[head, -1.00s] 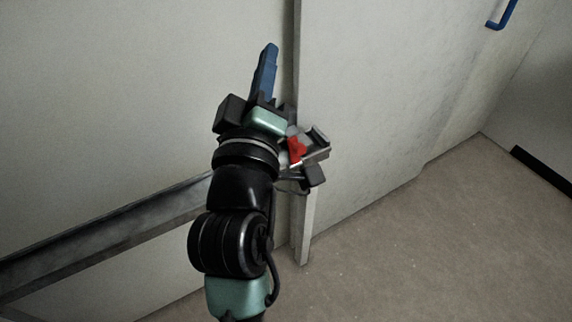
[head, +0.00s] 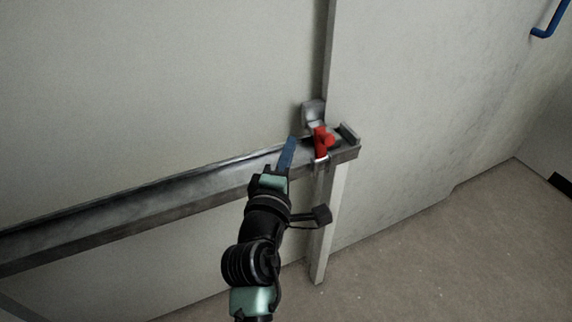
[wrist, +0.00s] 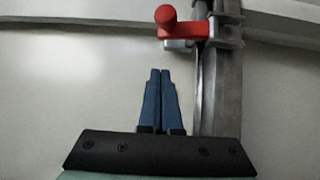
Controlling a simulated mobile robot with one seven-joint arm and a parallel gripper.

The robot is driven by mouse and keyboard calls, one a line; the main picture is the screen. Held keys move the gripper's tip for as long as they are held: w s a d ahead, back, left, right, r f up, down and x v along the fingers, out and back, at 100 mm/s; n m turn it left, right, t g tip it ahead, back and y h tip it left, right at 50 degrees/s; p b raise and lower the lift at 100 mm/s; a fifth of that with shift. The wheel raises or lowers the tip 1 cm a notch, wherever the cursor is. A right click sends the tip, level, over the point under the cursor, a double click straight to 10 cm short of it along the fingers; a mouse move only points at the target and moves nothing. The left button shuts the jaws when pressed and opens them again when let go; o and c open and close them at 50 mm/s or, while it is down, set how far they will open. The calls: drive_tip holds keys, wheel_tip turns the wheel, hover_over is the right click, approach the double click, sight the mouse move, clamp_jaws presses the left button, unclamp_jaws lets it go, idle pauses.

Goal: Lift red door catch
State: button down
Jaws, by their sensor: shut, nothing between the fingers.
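The red door catch (head: 322,142) sits at the right end of a grey metal bar, beside a metal bracket in the head view. In the wrist view the red catch (wrist: 182,24) shows at the top, with a rounded knob on its left part and an arm reaching right to the metal. My gripper (head: 290,142) has its blue fingers a little left of the catch in the head view. In the wrist view my gripper (wrist: 161,72) has its fingers pressed together, empty, below the catch in the picture and apart from it.
The long grey bar (head: 130,197) runs across the pale door from the left to the catch. A post (head: 329,220) stands below the bar's end. A blue handle (head: 551,20) is at the upper right. The floor (head: 440,255) at the right is clear.

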sight(315, 132)
drive_tip(key=w, duration=0.2)
drive_tip(key=w+d, duration=0.1)
drive_tip(key=w, duration=0.1)
drive_tip(key=shift+w+b, duration=0.15)
drive_tip(key=shift+b, duration=0.2)
drive_tip(key=s+d, duration=0.2)
drive_tip(key=d, duration=0.1)
drive_tip(key=shift+d+p, duration=0.1)
drive_tip(key=shift+p, duration=0.3)
